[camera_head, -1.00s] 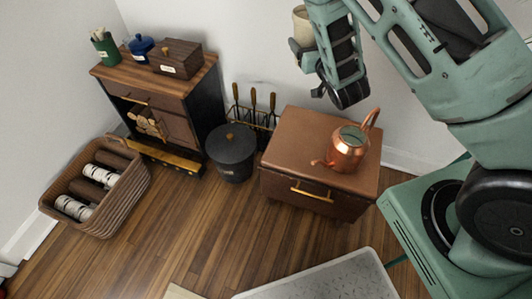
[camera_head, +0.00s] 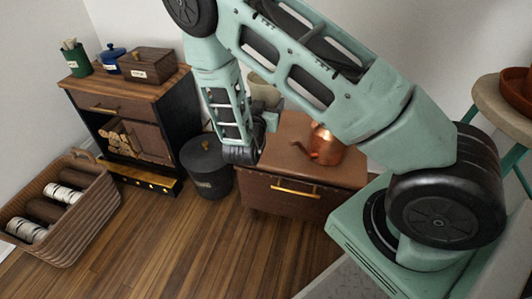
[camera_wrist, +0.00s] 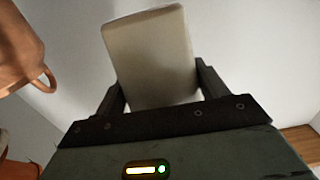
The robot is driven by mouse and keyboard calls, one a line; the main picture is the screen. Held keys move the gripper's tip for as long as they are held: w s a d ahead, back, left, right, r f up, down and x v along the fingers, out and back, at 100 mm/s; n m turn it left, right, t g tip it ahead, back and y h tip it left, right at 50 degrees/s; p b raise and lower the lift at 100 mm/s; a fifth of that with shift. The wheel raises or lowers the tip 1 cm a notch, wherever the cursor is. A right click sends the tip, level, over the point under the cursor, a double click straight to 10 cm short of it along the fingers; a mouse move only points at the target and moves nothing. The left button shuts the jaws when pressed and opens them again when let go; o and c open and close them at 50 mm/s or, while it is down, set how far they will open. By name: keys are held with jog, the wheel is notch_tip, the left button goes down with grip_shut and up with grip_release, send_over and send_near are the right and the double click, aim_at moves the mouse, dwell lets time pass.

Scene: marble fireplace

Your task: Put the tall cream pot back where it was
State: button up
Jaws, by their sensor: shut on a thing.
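The tall cream pot (camera_wrist: 150,58) is between the two dark fingers of my gripper (camera_wrist: 160,86) in the wrist view. My gripper is shut on it. In the head view the pot (camera_head: 264,90) shows only in part behind my arm, and my gripper (camera_head: 266,104) is largely hidden there too. The pot is in front of the white wall, over or behind the brown leather-look chest (camera_head: 275,170); its exact height above the chest I cannot tell.
A copper kettle (camera_head: 326,150) stands on the chest, close to the pot, and shows at left in the wrist view (camera_wrist: 18,48). A lidded black bucket (camera_head: 207,165) and a wooden cabinet (camera_head: 140,125) stand left. A round stool (camera_head: 502,104) bears a terracotta dish (camera_head: 518,88) at right.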

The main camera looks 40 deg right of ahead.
notch_tip(320, 180, down, 10)
jog(key=b, duration=0.4)
jog(key=shift+s, duration=0.1)
jog(key=shift+f, duration=0.1)
jog(key=o, duration=1.3)
jog(key=shift+f, duration=0.1)
jog(key=shift+c, duration=0.2)
